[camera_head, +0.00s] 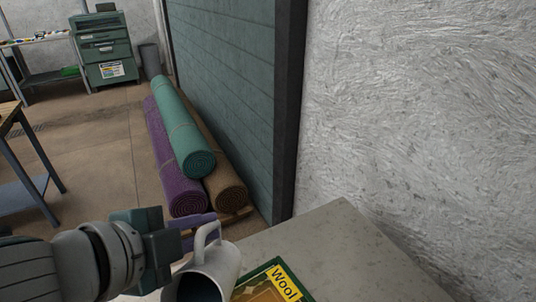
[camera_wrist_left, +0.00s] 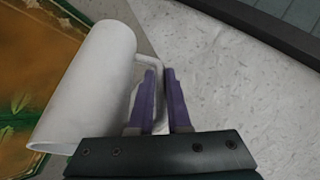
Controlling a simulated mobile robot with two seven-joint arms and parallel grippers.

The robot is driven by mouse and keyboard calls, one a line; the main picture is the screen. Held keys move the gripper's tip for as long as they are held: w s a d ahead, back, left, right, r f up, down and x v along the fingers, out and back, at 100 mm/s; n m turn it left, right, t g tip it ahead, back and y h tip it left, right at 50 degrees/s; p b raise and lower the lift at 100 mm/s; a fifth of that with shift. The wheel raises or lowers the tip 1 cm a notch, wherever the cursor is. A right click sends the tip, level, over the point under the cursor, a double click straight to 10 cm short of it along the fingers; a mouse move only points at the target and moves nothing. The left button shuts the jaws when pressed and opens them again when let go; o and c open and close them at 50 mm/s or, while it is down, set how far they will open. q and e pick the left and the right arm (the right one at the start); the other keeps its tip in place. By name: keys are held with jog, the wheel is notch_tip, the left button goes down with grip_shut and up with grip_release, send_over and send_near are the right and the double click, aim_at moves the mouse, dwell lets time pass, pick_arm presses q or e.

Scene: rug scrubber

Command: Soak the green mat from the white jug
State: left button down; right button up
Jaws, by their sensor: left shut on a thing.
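The white jug (camera_head: 221,262) is at the bottom of the head view, its dark mouth facing the bottom of the picture; it looks tilted. My left gripper (camera_head: 203,228) is shut on the jug's handle, with the purple fingers on either side of it. In the left wrist view the jug (camera_wrist_left: 92,85) lies left of the gripper (camera_wrist_left: 160,75). The mat (camera_wrist_left: 30,45) shows brown-orange and green in the wrist view, partly behind the jug. I see no water flowing. My right gripper is out of view.
The grey tabletop (camera_head: 340,250) is bare right of the mat, up to a rough white wall (camera_head: 420,120). Rolled rugs in teal (camera_head: 185,130), purple (camera_head: 165,165) and brown (camera_head: 228,190) lie beyond the table. A green drawer cabinet (camera_head: 105,50) stands far back.

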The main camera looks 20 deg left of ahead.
pick_arm(q)
jog(key=g+p, duration=0.1)
jog(key=r+p, duration=0.1)
jog(key=p, duration=0.1)
jog(key=shift+w+a+r+n+g+p, duration=0.2)
jog(key=shift+w+r+n+g+p, duration=0.1)
jog(key=shift+w+g, duration=0.1)
jog(key=shift+f+g+p, duration=0.35)
jog(key=shift+f+g, duration=0.05)
jog(key=shift+f+g+h, duration=0.4)
jog(key=shift+f+g, duration=0.15)
jog(key=shift+g, duration=0.05)
jog(key=shift+s+f+n+g+h+b, duration=0.2)
jog(key=shift+f+g+b, duration=0.15)
jog(key=shift+f+g, duration=0.15)
jog(key=shift+s+f+n+g+h+b, duration=0.1)
jog(key=shift+f+n+g+b, duration=0.1)
jog(key=shift+f+g+b, duration=0.25)
jog(key=shift+s+d+r+g, duration=0.1)
jog(key=shift+d+g, duration=0.05)
jog(key=shift+g, duration=0.1)
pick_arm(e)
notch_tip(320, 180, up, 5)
pick_arm(q)
jog(key=shift+d, duration=0.1)
